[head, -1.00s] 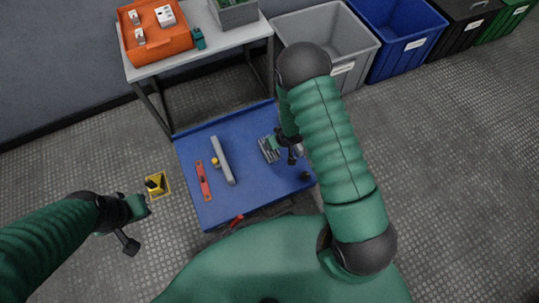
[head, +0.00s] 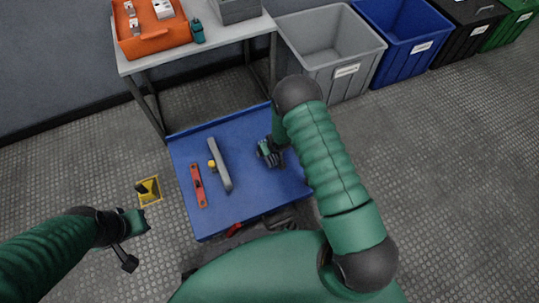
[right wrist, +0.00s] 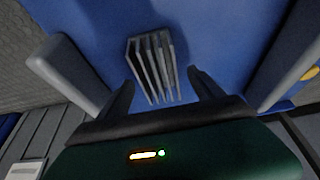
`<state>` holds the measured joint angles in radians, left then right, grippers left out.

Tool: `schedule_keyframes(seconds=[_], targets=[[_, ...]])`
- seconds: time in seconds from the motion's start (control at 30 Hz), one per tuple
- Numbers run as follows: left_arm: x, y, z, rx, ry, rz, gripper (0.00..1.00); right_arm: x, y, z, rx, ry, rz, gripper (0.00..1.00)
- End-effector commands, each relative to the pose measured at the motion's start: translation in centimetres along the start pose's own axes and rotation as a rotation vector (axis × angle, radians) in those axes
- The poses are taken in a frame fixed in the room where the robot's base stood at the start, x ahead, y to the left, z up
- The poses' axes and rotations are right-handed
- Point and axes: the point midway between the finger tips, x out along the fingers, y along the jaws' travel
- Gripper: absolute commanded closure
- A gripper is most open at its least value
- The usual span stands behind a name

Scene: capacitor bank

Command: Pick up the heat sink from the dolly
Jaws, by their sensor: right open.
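The heat sink (right wrist: 152,68), a grey block with several thin upright fins, rests on the blue dolly (head: 243,198). In the right wrist view it lies between the spread fingers of my right gripper, with a gap on both sides. In the head view my right gripper (head: 267,149) is over the heat sink and covers part of it; the fins (head: 276,159) show just below it. My right gripper is open and holds nothing. My left gripper (head: 133,243) hangs off the dolly's left side, over the floor, with nothing in it; its opening is unclear.
On the dolly's left lie a long grey bar (head: 219,164) and a red level-like tool (head: 198,186). A table (head: 232,36) with an orange tray (head: 150,42) stands behind. Several bins, including a grey one (head: 335,60), line the back right. A yellow marked object (head: 149,192) is on the floor.

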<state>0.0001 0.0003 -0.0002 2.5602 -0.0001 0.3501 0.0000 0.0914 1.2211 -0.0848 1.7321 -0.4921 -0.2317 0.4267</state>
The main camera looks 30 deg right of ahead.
Motion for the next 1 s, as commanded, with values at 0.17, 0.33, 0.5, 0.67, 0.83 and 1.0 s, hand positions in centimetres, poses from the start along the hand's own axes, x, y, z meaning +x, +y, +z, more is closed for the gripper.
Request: schedule_keyframes(seconds=[0.17,0.33,0.5,0.67,0.83,1.0], targets=[[-0.15,0.01,-0.06,0.0,0.001,0.0,1.0,-0.13,0.02,-0.03,0.0,0.0,0.0,0.24],[-0.11,0.01,-0.05,0.0,0.001,0.0,1.0,0.07,0.01,0.07,0.001,-0.001,0.0,0.24],[-0.07,0.01,-0.04,0.0,0.001,0.0,1.0,0.28,0.0,0.16,0.0,-0.001,0.0,0.24],[-0.07,0.01,-0.04,0.0,0.001,0.0,1.0,0.31,0.0,0.16,0.0,0.0,0.0,0.24],[-0.06,0.01,-0.03,0.0,0.001,0.0,1.0,0.31,0.0,0.16,0.0,0.0,0.0,0.33],[-0.06,0.01,-0.03,0.0,0.001,0.0,1.0,0.31,-0.01,0.17,0.0,0.0,0.0,0.55]])
